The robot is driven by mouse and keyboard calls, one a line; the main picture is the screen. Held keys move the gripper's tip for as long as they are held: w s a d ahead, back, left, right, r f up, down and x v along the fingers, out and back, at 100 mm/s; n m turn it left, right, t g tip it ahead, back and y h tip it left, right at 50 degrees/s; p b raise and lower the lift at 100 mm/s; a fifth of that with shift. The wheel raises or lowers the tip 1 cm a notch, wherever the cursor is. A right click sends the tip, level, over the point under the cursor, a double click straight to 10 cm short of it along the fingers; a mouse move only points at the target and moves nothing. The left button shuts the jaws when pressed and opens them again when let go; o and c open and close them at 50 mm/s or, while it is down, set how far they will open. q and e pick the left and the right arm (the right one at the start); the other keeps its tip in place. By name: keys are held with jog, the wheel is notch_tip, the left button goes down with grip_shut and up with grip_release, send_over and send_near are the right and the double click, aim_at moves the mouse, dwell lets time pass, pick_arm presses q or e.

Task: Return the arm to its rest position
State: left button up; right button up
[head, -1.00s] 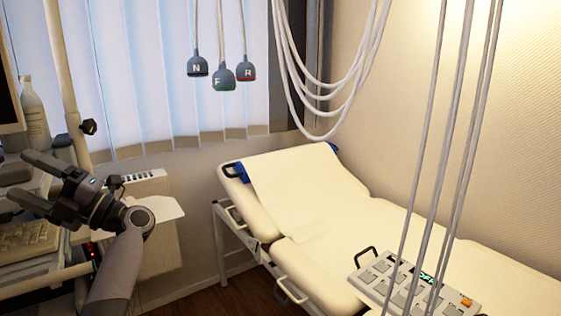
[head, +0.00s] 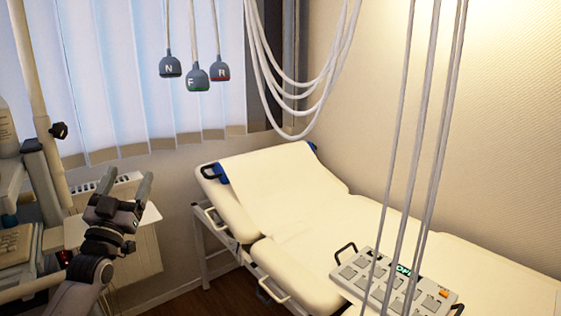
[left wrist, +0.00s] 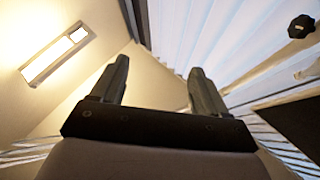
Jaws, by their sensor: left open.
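My left gripper (head: 126,182) is at the lower left of the head view, its two fingers pointing up and spread apart. It is open, with nothing between the fingers. My left arm comes in from the bottom edge of the head view. My right gripper is not in view.
A cream examination couch (head: 300,215) fills the middle and right. Three labelled handsets (head: 197,78) hang before the window blinds. A cart with a keyboard (head: 15,245) stands at the left.

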pick_arm(q)
notch_tip(320, 180, down, 11)
jog(key=w+a+g+y, duration=0.3)
jog(key=g, duration=0.4)
jog(key=s+d+f+m+g+h, duration=0.1)
jog(key=s+d+f, duration=0.25)
jog(key=f, duration=0.35)
jog(key=s+d+f+g+h, duration=0.1)
jog(key=s+d+f, duration=0.2)
jog(key=s+f, duration=0.3)
jog(key=s+d+f+g, duration=0.1)
jog(key=s+d+f, duration=0.2)
jog(key=s, duration=0.6)
jog(key=s+d+f+g+h, duration=0.1)
jog(key=s+d+f, duration=0.3)
jog(key=s+f, duration=0.4)
jog(key=s+d+f+n+g+h, duration=0.1)
jog(key=s+d+f+g, duration=0.2)
jog(key=s, duration=0.8)
notch_tip(320, 180, down, 2)
jog(key=shift+s+d+f, duration=0.15)
jog(key=shift+s+d, duration=0.2)
jog(key=shift+d, duration=0.2)
